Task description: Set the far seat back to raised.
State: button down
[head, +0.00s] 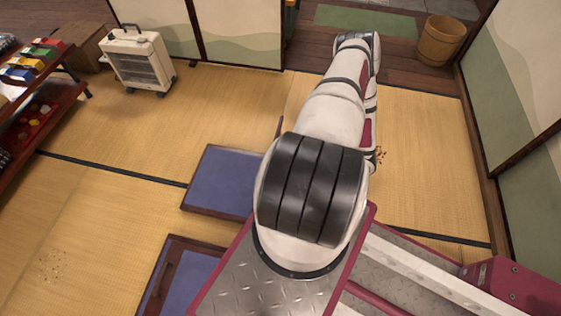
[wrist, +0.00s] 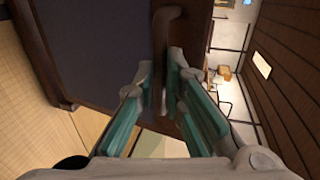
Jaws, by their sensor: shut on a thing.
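In the head view the far seat (head: 219,182) is a low, dark-framed seat with a blue pad, left of my arm. A thin brown upright edge (head: 280,127) shows beside my arm and may belong to its back. In the wrist view a dark panel with a brown wooden frame, the seat back (wrist: 100,50), fills the upper left. A brown bar-like handle (wrist: 168,14) runs along it. My gripper (wrist: 161,80) is shut on this handle, with a teal-padded finger on each side. In the head view my arm hides the gripper and the handle.
A second blue seat (head: 192,285) stands nearer, partly cut off. A white heater (head: 138,62) and a red shelf (head: 45,105) stand at the left. A wooden bucket (head: 441,40) stands at the back right, near the wall panels (head: 515,80). Crumbs lie on the tatami, which is open at centre left.

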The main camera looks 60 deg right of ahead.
jog(key=shift+s+d+f, duration=0.15)
jog(key=shift+s+f, duration=0.4)
jog(key=shift+f, duration=0.25)
jog(key=c, duration=1.7)
grip_release()
jog(key=shift+o, duration=0.2)
jog(key=shift+r, duration=0.15)
jog(key=v, duration=1.2)
